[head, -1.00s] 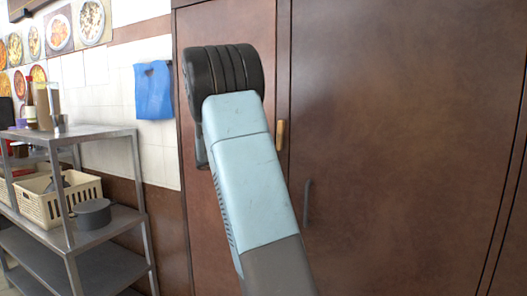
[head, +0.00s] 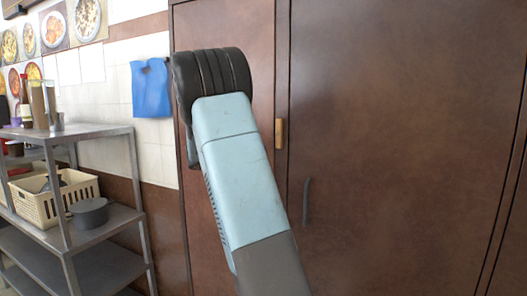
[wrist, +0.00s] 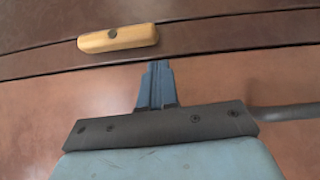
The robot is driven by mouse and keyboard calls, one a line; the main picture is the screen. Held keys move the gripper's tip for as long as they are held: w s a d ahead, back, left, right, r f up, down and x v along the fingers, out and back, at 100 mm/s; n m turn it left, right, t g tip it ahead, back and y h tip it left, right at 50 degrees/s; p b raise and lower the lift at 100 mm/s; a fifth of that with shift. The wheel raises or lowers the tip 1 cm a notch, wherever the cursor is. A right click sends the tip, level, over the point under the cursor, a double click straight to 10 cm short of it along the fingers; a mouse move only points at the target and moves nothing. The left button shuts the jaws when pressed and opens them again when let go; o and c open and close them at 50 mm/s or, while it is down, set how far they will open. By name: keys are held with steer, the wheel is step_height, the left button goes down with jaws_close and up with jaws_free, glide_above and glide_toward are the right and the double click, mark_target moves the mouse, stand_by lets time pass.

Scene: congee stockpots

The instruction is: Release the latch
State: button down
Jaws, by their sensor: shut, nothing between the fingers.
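The latch (head: 279,133) is a small light wooden block with rounded ends on the dark strip between two brown door panels. In the head view it stands upright, just right of my arm. My gripper (wrist: 157,66) shows there as narrow blue-grey fingers, shut and empty. Its tips appear just below the latch's right end, with a small gap in the picture; depth is hard to judge. In the head view my arm hides the gripper.
A dark door handle (head: 306,202) is on the right door (head: 400,120), below the latch. A metal shelf (head: 100,219) with a cream basket (head: 42,207) and a grey pot (head: 89,213) stands left. A blue bag (head: 151,88) hangs on the tiled wall.

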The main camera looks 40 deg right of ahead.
steer(key=v, duration=1)
steer(key=shift+w+a, duration=0.3)
steer(key=shift+w, duration=0.1)
steer(key=shift+r, duration=0.1)
steer(key=s+a+f+n+t+y, duration=0.25)
steer(key=s+y, duration=0.65)
steer(key=s, duration=0.8)
steer(key=s+a+f+t+y, duration=0.2)
steer(key=s+a+t+y, duration=0.2)
steer(key=s+a, duration=0.4)
steer(key=s+a+f+t+y, duration=0.2)
steer(key=s+a+t+y, duration=0.2)
steer(key=s+a, duration=0.5)
steer(key=shift+s+f+y, duration=0.15)
steer(key=shift+s+y, duration=0.15)
steer(key=shift+s, duration=0.15)
steer(key=c, duration=1.8)
jaws_free()
steer(key=shift+a, duration=0.1)
